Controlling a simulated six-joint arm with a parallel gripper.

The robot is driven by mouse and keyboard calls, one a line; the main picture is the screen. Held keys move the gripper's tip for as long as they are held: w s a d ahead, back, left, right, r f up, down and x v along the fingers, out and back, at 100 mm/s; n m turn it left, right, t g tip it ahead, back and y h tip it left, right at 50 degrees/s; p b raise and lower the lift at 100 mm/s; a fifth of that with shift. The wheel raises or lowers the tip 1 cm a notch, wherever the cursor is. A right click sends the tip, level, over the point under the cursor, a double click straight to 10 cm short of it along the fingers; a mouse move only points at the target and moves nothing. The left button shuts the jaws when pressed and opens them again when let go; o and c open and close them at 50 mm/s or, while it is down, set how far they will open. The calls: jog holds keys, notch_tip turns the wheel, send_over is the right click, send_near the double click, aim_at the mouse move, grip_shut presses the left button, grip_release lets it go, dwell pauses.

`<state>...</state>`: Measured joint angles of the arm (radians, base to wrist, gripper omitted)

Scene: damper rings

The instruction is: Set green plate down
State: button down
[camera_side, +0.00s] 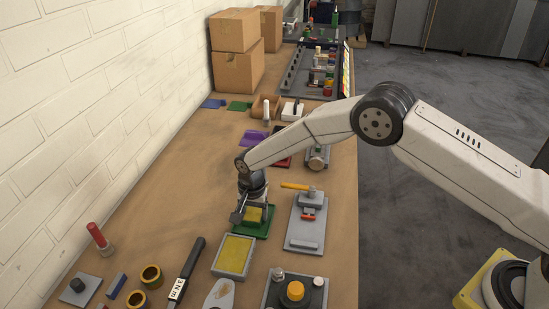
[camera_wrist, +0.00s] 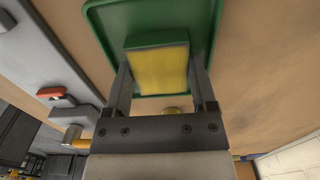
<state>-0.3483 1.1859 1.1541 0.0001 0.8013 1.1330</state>
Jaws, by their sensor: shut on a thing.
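The green plate (camera_side: 250,233) is under my gripper in the side view, low over the wooden bench; I cannot tell whether it touches the bench. It also shows in the wrist view (camera_wrist: 112,22) as a green plate with a raised rim. A block with a yellow face (camera_wrist: 160,70) and a dark green side stands on it. My gripper (camera_side: 252,211) is shut on this block, with one finger on each side, as the wrist view of my gripper (camera_wrist: 161,76) shows. Part of the plate is hidden behind the jaws.
A grey tray with a yellow inside (camera_side: 234,255) lies just in front. A black wrench (camera_side: 186,270), brass rings (camera_side: 151,276) and a purple plate (camera_side: 254,139) lie around. Bare bench is to the left.

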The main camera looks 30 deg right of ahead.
jog(key=shift+f, duration=0.2)
dwell(0.4)
grip_release()
jog(key=shift+f, duration=0.1)
jog(key=shift+r, duration=4)
grip_shut()
